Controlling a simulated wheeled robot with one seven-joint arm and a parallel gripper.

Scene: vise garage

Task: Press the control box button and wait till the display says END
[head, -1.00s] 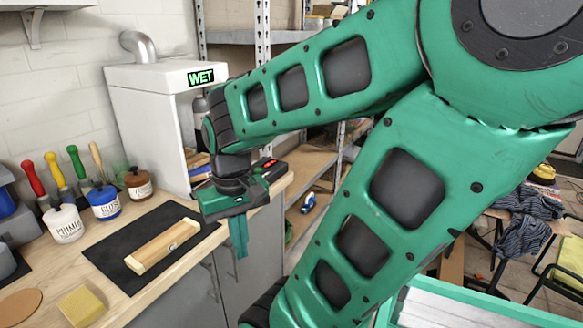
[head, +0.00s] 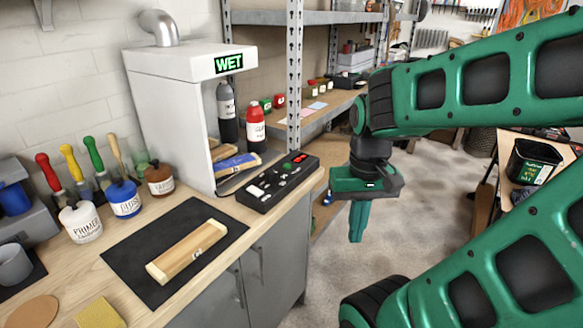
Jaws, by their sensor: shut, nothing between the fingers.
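The black control box (head: 278,182) lies on the right end of the bench, beside the white cabinet. It carries a green button (head: 299,157), a red part next to it and several white parts. The display (head: 229,64) on the cabinet's top front reads WET in green. My gripper (head: 358,236) is shut and empty, pointing down, to the right of the control box and apart from it, past the bench edge. A blue and wooden piece (head: 236,163) lies inside the open cabinet (head: 165,125).
A wooden piece (head: 187,251) lies on a black mat (head: 135,245). Paint jars (head: 124,198) and brushes stand at the left. A metal shelf post (head: 294,80) rises behind the control box. Open floor (head: 330,262) lies below my gripper.

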